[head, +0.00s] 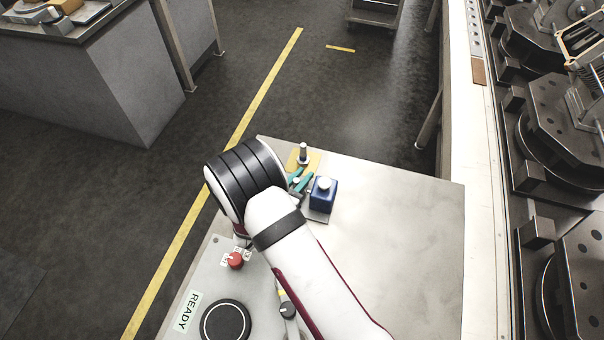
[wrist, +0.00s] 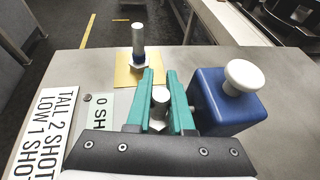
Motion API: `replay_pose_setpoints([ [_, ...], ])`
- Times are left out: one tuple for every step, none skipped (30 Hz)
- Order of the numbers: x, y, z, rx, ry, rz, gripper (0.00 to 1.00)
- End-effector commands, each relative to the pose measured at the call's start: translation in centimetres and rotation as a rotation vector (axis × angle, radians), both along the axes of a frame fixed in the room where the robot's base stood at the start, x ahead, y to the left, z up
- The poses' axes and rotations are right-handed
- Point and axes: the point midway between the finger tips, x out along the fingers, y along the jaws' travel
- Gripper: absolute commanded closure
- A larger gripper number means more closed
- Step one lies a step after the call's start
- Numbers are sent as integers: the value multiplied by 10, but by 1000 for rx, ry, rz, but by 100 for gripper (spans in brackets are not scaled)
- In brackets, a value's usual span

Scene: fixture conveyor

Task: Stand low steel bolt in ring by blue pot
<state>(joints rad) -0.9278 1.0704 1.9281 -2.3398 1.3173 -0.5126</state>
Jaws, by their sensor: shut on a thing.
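My gripper (wrist: 160,85) has teal fingers and is shut on a short steel bolt (wrist: 160,98), which looks upright between them. In the head view the teal fingers (head: 300,180) show just left of the blue pot, partly behind my wrist. The blue pot (wrist: 228,102), a box with a white knob on top, stands close to the right of the fingers; it also shows in the head view (head: 323,195). A taller steel bolt (wrist: 138,40) stands upright on a yellow plate (wrist: 124,76) beyond the fingers. I cannot make out a ring; the held bolt's lower end is mostly hidden.
A white sign (wrist: 45,130) reading "TALL 2 SHOT, LOW 1 SHOT" lies left of my gripper, beside a pale "0 SHOT" label (wrist: 98,108). A red knob (head: 235,260) and a round black button (head: 225,322) are at the table's near left. The table's right side (head: 400,230) is clear.

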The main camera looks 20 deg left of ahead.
Motion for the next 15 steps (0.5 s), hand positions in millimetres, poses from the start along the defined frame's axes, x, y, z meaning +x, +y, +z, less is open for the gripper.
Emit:
replay_pose_setpoints([
  [0,0,0,0,0,0,100],
  [0,0,0,0,0,0,100],
  [0,0,0,0,0,0,100],
  [0,0,0,0,0,0,100],
  [0,0,-1,0,0,0,100],
  [0,0,-1,0,0,0,100],
  [0,0,-1,0,0,0,100],
  [0,0,-2,0,0,0,100],
  [0,0,-2,1,0,0,100],
  [0,0,-3,1,0,0,100],
  [0,0,-3,1,-1,0,100],
  [0,0,-4,1,-1,0,100],
  [0,0,-4,1,-1,0,100],
  [0,0,-5,1,0,0,100],
  [0,0,-5,1,0,0,100],
])
